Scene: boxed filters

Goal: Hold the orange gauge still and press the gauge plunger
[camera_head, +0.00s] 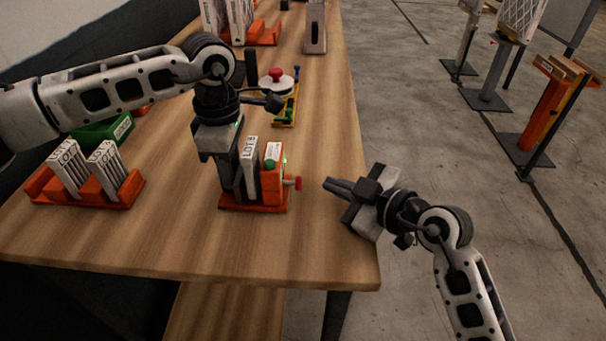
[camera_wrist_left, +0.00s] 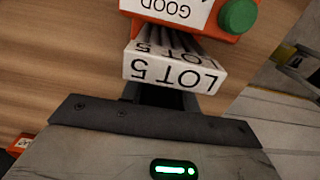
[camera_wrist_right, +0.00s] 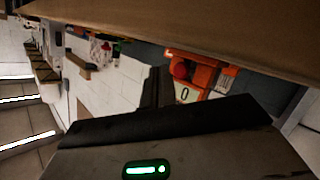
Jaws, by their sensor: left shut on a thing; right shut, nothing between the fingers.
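The orange gauge (camera_head: 272,183) stands on the table with a white LOT 5 filter box (camera_head: 250,167) upright in it. Its red plunger (camera_head: 298,183) sticks out to the right. In the left wrist view the gauge (camera_wrist_left: 200,30) shows a GOOD label and a green knob (camera_wrist_left: 238,16). My left gripper (camera_head: 228,188) is down at the gauge's left end, shut on it; the box partly hides the contact. My right gripper (camera_head: 327,184) is shut and empty, pointing at the plunger across a small gap. The right wrist view shows the plunger (camera_wrist_right: 180,69) and a 0 label.
An orange rack (camera_head: 85,194) with LOT boxes stands at the left, a green bin (camera_head: 103,130) behind it. A device with a red button (camera_head: 276,75) stands behind the gauge. The table's right edge lies under my right gripper.

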